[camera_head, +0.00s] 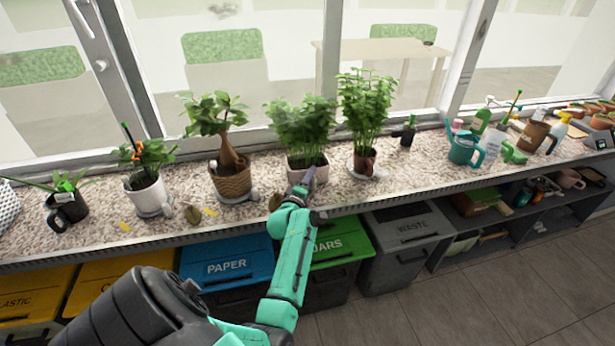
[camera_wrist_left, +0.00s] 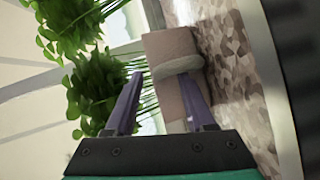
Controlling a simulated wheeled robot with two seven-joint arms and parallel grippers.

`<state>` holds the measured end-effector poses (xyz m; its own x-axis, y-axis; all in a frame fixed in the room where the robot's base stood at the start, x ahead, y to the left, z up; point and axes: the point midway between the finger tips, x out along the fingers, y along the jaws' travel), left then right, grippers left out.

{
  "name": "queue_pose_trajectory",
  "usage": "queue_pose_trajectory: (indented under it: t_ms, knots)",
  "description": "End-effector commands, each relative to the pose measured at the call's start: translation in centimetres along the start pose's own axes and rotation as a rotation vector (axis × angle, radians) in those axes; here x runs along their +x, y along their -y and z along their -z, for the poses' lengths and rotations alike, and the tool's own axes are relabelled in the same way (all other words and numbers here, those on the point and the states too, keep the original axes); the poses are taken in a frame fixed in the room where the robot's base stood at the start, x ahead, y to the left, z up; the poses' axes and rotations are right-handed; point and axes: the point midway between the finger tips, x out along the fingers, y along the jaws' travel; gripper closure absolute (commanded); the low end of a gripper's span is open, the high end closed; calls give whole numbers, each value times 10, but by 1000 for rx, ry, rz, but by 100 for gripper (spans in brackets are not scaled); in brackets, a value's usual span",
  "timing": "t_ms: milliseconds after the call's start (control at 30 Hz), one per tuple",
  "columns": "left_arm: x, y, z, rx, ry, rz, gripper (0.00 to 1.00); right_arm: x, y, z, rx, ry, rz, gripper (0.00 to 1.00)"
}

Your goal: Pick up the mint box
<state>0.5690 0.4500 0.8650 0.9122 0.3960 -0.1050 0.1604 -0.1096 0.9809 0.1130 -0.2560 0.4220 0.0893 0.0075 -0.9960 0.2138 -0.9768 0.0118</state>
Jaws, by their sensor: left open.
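A pinkish rectangular planter box (camera_head: 296,174) with a bushy green mint-like plant (camera_head: 302,125) stands on the speckled sill in the middle of the head view; I take this as the mint box. It also shows, turned sideways, in the left wrist view (camera_wrist_left: 168,46), with a rounded grey piece (camera_wrist_left: 180,66) at its near side. My left gripper (camera_head: 309,177) is at the front of the box, its purple fingers apart. In the left wrist view the open fingers (camera_wrist_left: 164,88) point at the box. I cannot tell whether they touch it. My right gripper is out of view.
A brown woven pot (camera_head: 232,183) stands left of the box and a dark-potted tall plant (camera_head: 364,163) close on its right. The window is behind. Blue paper (camera_head: 227,266) and grey waste (camera_head: 410,226) bins stand below the sill. Free sill (camera_head: 415,167) lies farther right.

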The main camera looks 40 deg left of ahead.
Motion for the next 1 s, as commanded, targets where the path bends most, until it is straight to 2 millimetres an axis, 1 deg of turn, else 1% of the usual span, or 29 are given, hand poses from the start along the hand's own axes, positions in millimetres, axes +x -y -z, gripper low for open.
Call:
queue_pose_trajectory:
  t_ms: [167,200,267,300,333,667,767,867,967,1000]
  knots:
    - [1,-1,0,1,0,0,45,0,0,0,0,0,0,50]
    - [1,-1,0,1,0,0,53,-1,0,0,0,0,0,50]
    - [1,-1,0,1,0,0,76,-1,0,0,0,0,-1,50]
    - [1,-1,0,1,0,0,91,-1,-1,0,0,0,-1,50]
    - [1,-1,0,1,0,0,100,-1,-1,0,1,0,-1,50]
    - [1,-4,1,2,-1,-5,100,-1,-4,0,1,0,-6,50]
    - [0,-10,2,2,-2,-7,100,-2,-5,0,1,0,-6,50]
    - [-1,-22,3,1,-2,-9,100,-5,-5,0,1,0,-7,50]
    - [-3,-44,7,0,-3,-10,100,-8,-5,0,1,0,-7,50]
    - [-4,-56,9,-2,-3,-11,100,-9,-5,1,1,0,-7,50]
